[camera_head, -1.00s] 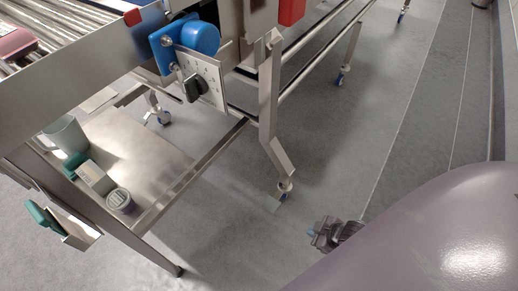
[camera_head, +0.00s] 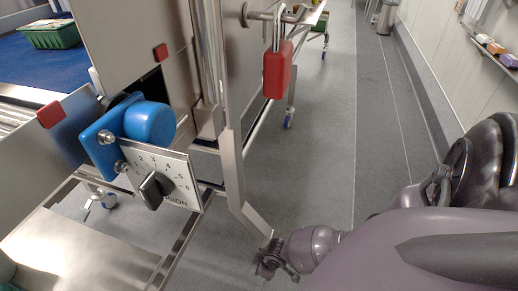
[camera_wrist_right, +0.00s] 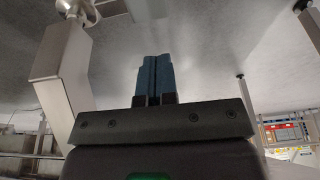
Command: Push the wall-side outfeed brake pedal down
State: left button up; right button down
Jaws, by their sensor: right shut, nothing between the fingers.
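The outfeed leg (camera_head: 240,190) runs down to the floor, and in the head view its foot is hidden behind my right gripper (camera_head: 270,262). In the right wrist view the bent leg (camera_wrist_right: 62,70) shows at the left, with its caster (camera_wrist_right: 76,10) at the top left edge, partly cut off. I cannot clearly make out a brake pedal on this caster. My right gripper (camera_wrist_right: 153,60) is shut and empty, its blue fingertips together. In the wrist view the fingertips are to the right of the caster and apart from it. My left gripper is not in view.
A dial plate (camera_head: 165,178), a blue motor cap (camera_head: 150,124) and a red padlock (camera_head: 277,70) are on the conveyor frame above. Other casters (camera_head: 287,122) stand farther back.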

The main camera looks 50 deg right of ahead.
jog(key=b, duration=0.3)
send_near(254, 280)
jog(key=shift+x, duration=0.85)
jog(key=x, duration=0.1)
jog(key=b+x, duration=0.2)
jog(key=x, duration=0.1)
jog(key=shift+s+f, duration=0.1)
jog(key=shift+s, duration=0.15)
jog(key=shift+w+f+b, duration=0.15)
jog(key=shift+f+b, duration=0.2)
jog(key=shift+b, duration=0.1)
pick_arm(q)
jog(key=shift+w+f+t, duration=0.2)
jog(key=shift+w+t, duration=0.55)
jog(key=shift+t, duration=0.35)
pick_arm(e)
jog(key=shift+w, duration=0.15)
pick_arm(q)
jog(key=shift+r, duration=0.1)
pick_arm(e)
jog(key=shift+w+f, duration=0.1)
